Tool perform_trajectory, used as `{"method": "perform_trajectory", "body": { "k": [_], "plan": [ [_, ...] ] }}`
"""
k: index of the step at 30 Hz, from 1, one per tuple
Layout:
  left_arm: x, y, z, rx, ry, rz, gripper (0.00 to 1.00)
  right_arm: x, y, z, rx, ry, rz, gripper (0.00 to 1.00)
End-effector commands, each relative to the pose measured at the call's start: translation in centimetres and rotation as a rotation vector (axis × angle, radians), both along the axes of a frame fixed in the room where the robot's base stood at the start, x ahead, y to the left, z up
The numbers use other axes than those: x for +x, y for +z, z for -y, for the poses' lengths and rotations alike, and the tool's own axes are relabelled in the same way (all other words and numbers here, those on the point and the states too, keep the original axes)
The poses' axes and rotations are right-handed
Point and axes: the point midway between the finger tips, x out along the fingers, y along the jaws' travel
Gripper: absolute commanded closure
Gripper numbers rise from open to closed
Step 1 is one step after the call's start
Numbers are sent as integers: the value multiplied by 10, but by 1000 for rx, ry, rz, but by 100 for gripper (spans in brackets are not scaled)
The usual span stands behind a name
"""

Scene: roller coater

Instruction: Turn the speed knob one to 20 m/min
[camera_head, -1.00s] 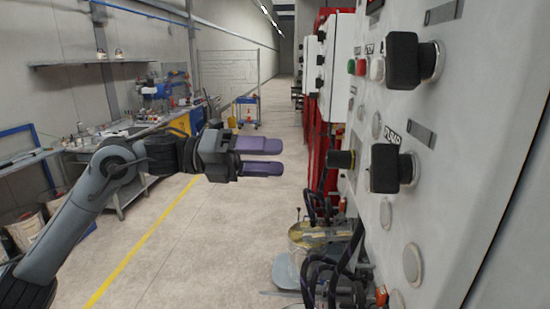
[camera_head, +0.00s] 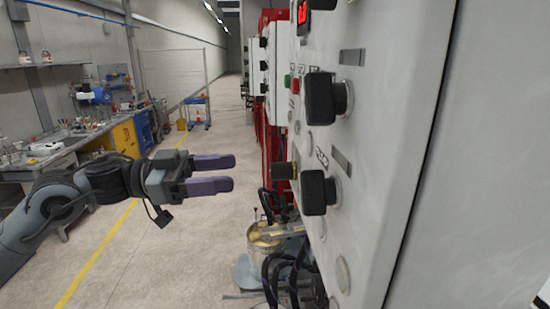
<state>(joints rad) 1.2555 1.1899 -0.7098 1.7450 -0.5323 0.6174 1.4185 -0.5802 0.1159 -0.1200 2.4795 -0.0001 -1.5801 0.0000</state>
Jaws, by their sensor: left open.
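A light grey control panel (camera_head: 375,130) fills the right side of the view, seen at a steep angle. It bears two large black knobs, an upper knob (camera_head: 320,99) and a lower knob (camera_head: 314,193). Their labels are too small or too oblique to read, so I cannot tell which is speed knob one. A red digital display (camera_head: 302,12) shows at the top; its figure is unreadable. My left gripper (camera_head: 232,173) has purple fingers, is open and empty, and points right toward the panel, apart from it. My right gripper is not in view.
Small green (camera_head: 287,81) and red (camera_head: 295,86) buttons sit beside the upper knob. A smaller dark knob (camera_head: 284,170) stands out farther along. Black hoses (camera_head: 285,270) and a metal bucket (camera_head: 262,240) are below. The floor left of the panel is open.

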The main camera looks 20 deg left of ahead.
Motion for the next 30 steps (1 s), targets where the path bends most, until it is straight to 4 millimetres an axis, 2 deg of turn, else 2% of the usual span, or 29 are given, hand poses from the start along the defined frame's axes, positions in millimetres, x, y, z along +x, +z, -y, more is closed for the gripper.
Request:
{"method": "perform_trajectory", "body": {
  "k": [1, 3, 8, 11, 24, 30],
  "plan": [
    [1, 7, -2, -15, 3, -61, 40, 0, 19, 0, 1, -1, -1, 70],
    [2, 3, -5, -6, 11, -75, 40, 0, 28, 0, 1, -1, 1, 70],
    [5, -1, -8, 7, 24, -95, 40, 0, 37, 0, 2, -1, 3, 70],
    [8, -1, -2, 7, 23, -96, 40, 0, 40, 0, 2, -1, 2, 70],
    [38, 0, 58, 8, 21, -95, 40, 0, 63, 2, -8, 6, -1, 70],
    [48, -1, 78, 7, 23, -95, 40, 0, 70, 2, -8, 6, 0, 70]
  ]
}}
